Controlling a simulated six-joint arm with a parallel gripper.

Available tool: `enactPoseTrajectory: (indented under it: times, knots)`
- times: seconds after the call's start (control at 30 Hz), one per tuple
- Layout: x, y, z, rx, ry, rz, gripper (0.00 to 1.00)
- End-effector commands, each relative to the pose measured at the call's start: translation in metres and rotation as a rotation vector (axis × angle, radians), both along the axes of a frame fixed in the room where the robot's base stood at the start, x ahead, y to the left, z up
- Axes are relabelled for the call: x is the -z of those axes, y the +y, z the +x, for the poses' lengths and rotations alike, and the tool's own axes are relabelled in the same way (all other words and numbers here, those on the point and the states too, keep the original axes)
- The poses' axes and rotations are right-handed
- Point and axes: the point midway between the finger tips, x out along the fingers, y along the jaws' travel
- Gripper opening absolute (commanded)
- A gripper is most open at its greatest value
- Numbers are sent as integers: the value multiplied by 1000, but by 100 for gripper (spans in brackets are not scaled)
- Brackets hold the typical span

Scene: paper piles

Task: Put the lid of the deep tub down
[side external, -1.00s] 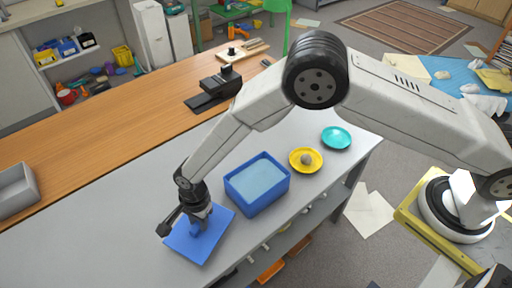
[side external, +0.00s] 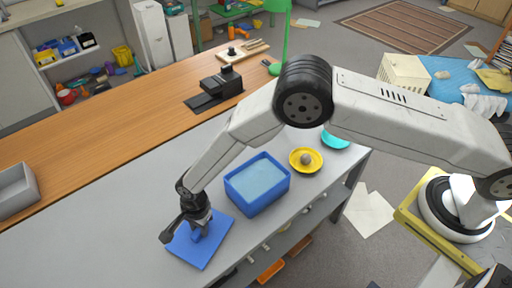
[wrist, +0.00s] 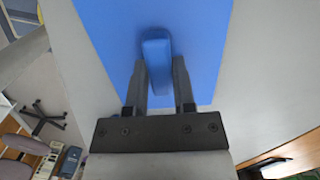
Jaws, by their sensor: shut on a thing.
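The lid (side external: 216,241) is a flat blue square with a raised handle. It is level with the grey tabletop, left of and nearer than the tub; I cannot tell whether it touches the surface. My gripper (side external: 199,232) points down and is shut on the lid's handle. In the wrist view, the two fingers of my gripper (wrist: 158,78) hold the blue handle (wrist: 156,50) from both sides, above the lid (wrist: 205,35). The deep blue tub (side external: 266,203) stands open to the right, with a light blue inside surface showing.
A yellow dish (side external: 316,168) with a small grey ball and a teal dish (side external: 335,141), partly behind my arm, are right of the tub. A grey bin (side external: 17,196) is at the far left. The grey tabletop (side external: 95,225) left of the lid is clear.

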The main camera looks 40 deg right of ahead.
Motion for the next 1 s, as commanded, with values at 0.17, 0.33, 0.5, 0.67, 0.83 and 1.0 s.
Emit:
enactPoseTrajectory:
  times: [0.17,0.33,0.5,0.67,0.83,1.0]
  knots:
    - [2,0,0,0,0,0,63]
    - [2,0,0,0,0,0,67]
    - [1,0,0,0,0,0,67]
    - [-3,0,0,0,-1,0,67]
    - [-14,-1,1,0,-1,0,67]
    - [-33,-3,2,0,-2,1,67]
